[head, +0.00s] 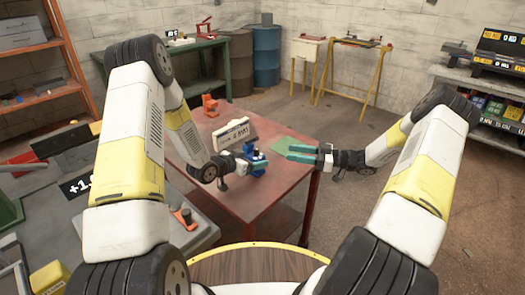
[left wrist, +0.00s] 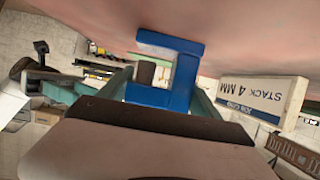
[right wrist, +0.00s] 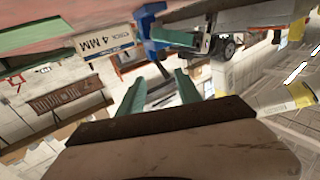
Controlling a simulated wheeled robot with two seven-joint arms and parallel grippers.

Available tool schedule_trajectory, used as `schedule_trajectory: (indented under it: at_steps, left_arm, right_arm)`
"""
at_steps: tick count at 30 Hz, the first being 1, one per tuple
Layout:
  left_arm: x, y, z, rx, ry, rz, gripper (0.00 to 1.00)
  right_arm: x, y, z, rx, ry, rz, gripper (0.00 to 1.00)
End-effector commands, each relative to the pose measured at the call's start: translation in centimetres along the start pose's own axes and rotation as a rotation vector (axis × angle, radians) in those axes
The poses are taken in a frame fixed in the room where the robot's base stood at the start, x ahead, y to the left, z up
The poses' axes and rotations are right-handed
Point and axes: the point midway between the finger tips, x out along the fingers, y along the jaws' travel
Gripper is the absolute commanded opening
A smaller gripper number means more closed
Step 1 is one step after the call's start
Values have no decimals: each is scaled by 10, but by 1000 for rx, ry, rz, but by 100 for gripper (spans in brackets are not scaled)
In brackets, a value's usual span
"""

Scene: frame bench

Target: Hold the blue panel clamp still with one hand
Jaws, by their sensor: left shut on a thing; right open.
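The blue panel clamp (head: 254,157) stands on the red table (head: 205,128), near its middle right. It also shows in the left wrist view (left wrist: 182,84), between the teal fingers, and in the right wrist view (right wrist: 149,32). My left gripper (head: 259,166) is shut on the blue clamp. Its fingers hide part of the clamp in the head view. My right gripper (head: 296,152) is open and empty, to the right of the clamp and apart from it. Its two teal fingers show spread in the right wrist view (right wrist: 161,82).
A white "STACK 4 MM" sign (head: 233,134) stands just behind the clamp. A green sheet (head: 288,143) lies near the right table edge, by my right gripper. An orange clamp (head: 210,104) stands at the back. The table's front part is clear.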

Motion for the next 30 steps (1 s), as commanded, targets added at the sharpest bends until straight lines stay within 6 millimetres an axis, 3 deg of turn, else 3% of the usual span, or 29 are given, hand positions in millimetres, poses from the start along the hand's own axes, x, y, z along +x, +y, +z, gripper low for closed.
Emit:
schedule_trajectory:
  at_steps: [5, 18, 24, 30]
  left_arm:
    - [0, 0, -1, 1, 2, 0, 11]
    - [0, 0, -1, 1, 2, 0, 11]
    - [0, 0, -1, 1, 2, 0, 11]
    - [0, 0, -1, 1, 2, 0, 11]
  right_arm:
    - [16, -5, 0, -6, -4, -25, 41]
    - [99, -6, 1, -6, -3, -20, 41]
    - [117, -6, 0, -6, -4, -19, 41]
    - [120, -6, 0, -6, -4, -18, 41]
